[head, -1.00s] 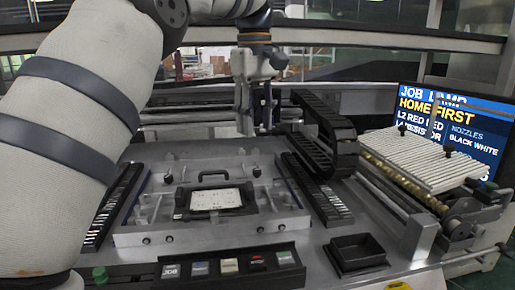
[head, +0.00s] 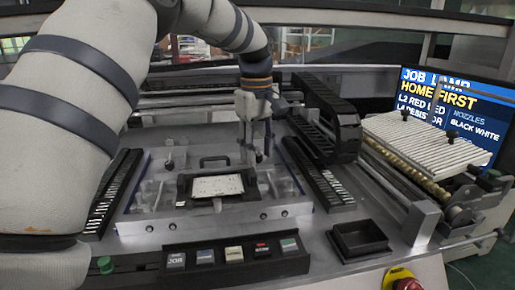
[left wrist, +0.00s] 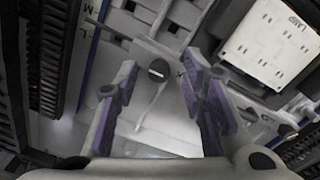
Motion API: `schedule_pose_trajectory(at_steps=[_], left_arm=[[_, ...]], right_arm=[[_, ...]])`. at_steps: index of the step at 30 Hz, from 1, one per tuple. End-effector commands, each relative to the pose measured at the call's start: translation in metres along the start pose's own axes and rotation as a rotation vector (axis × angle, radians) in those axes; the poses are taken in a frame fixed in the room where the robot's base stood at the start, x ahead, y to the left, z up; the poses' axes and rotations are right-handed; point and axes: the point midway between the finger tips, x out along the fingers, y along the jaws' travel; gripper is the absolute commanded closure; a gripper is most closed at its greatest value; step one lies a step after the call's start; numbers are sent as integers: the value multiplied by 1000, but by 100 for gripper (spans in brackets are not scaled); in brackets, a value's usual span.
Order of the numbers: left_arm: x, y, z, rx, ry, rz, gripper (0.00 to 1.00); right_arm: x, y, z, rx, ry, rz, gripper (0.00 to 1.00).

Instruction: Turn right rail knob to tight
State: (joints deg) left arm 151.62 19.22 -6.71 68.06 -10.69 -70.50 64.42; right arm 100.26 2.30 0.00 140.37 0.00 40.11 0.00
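My left gripper (head: 257,154) hangs fingers-down over the right side of the clear board fixture, close to the right rail. In the left wrist view its two purple-padded fingers (left wrist: 158,85) are apart with nothing between the pads. A round dark knob (left wrist: 158,70) with a slot shows beyond the fingertips, roughly centred in the gap. The fingers do not visibly touch it. In the head view the gripper hides most of that spot. Another dark knob (head: 170,164) stands on the left side of the fixture. My right gripper is not in view.
A white board (head: 217,186) in a black carrier sits left of the gripper; it also shows in the wrist view (left wrist: 272,40). A black cable chain (head: 335,125) and a feeder strip (head: 322,178) stand right. A black tray (head: 360,240) and red stop button (head: 406,284) are in front.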

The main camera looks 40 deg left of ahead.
Motion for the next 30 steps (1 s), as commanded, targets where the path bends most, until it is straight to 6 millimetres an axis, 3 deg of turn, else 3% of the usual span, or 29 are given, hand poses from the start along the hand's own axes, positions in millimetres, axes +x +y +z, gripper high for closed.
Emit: schedule_pose_trajectory(at_steps=[3,9,20,30], left_arm=[[0,0,0,0,0,0,63],[0,0,0,0,0,-1,100],[-1,0,0,38,-2,-1,100],[-1,0,0,275,-9,0,100]], right_arm=[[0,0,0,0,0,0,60],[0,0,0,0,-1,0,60],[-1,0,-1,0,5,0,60],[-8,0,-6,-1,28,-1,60]])
